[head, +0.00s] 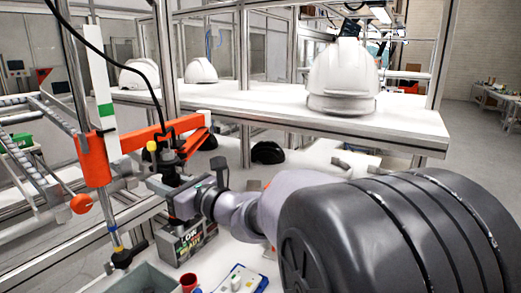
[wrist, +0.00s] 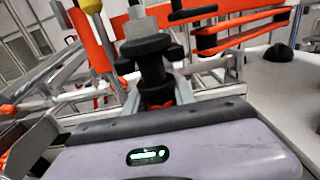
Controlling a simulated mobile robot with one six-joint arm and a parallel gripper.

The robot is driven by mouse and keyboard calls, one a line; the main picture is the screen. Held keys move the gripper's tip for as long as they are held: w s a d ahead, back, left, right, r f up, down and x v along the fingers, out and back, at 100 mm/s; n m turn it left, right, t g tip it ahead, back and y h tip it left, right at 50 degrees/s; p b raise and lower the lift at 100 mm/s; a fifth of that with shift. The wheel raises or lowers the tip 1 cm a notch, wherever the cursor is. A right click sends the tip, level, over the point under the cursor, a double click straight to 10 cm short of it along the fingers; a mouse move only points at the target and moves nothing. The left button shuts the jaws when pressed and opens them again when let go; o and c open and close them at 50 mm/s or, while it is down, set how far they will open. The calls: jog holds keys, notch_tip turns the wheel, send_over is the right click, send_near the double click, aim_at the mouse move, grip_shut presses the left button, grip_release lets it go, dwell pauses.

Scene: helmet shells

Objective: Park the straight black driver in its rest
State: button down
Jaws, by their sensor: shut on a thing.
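The straight black driver (head: 170,158) stands roughly upright beside the orange bracket (head: 158,132) in the head view, with a black cable running up from its top. My gripper (head: 172,183) is shut around its body. In the wrist view the driver (wrist: 151,62) sits between the two grey fingers of my gripper (wrist: 155,97), with orange bracket parts (wrist: 245,35) on both sides. I cannot tell which part is the rest, or whether the driver touches the bracket. The driver's lower end is hidden by my gripper.
An orange and white tool column (head: 97,160) with a second tool (head: 122,255) hanging below stands left of my gripper. A box with lettering (head: 187,242), a red cup (head: 189,282) and a blue-edged tray (head: 243,280) lie below. White helmets (head: 342,75) stand on the shelf (head: 270,112) behind.

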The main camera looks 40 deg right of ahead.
notch_tip(320, 180, up, 4)
jog(key=p, duration=0.2)
jog(key=shift+r+p, duration=0.15)
jog(key=shift+p, duration=0.15)
jog(key=shift+f, duration=0.2)
jog(key=shift+d, duration=0.15)
jog(key=s+d, duration=0.1)
jog(key=d, duration=0.1)
jog(key=s+d, duration=0.1)
jog(key=d, duration=0.2)
jog(key=s+d, duration=0.1)
jog(key=d, duration=0.1)
jog(key=shift+s+d, duration=0.3)
jog(key=shift+s, duration=0.05)
jog(key=s+d, duration=0.4)
jog(key=d, duration=0.4)
jog(key=shift+w+a, duration=0.1)
jog(key=s+d, duration=0.3)
jog(key=d, duration=0.5)
jog(key=shift+s, duration=0.4)
